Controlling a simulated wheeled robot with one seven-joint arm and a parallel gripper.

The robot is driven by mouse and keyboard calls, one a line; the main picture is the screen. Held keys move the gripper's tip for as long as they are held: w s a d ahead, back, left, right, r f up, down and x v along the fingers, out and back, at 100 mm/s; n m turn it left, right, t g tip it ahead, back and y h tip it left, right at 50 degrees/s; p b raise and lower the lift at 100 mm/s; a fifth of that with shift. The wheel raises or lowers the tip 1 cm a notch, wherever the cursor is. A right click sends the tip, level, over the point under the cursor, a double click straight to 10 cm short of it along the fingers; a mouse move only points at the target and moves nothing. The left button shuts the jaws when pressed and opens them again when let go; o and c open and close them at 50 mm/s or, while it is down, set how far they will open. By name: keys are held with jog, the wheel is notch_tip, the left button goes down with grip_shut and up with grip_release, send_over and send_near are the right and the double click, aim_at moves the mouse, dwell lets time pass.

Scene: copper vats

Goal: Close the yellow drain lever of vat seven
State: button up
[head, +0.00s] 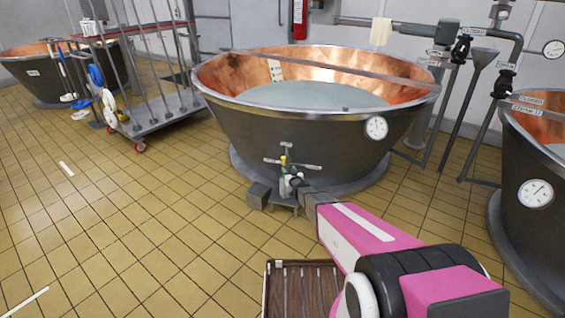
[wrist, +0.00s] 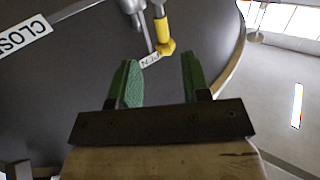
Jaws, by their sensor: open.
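The yellow drain lever (wrist: 164,36) shows in the wrist view just beyond my fingertips, its end beside a white label (wrist: 149,61) whose visible letters read "PEN". A second label, "CLOS…" (wrist: 22,36), is at the upper left, partly cut off. In the head view the lever's small yellow tip (head: 283,160) shows at the front of the middle copper vat (head: 300,128). I cannot read a vat number. My gripper (wrist: 157,66) is open, with its two green fingers apart and nothing between them. In the head view my gripper (head: 290,180) is small at the vat's front, close to the lever.
A wheeled rack (head: 165,122) stands left of the vat, with another vat (head: 50,85) behind. A third vat (head: 530,200) is close on the right. A brown slatted crate (head: 285,285) is on the floor beside my arm.

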jog(key=x, duration=1.1)
jog(key=shift+a, duration=0.15)
jog(key=shift+r, duration=0.1)
grip_shut()
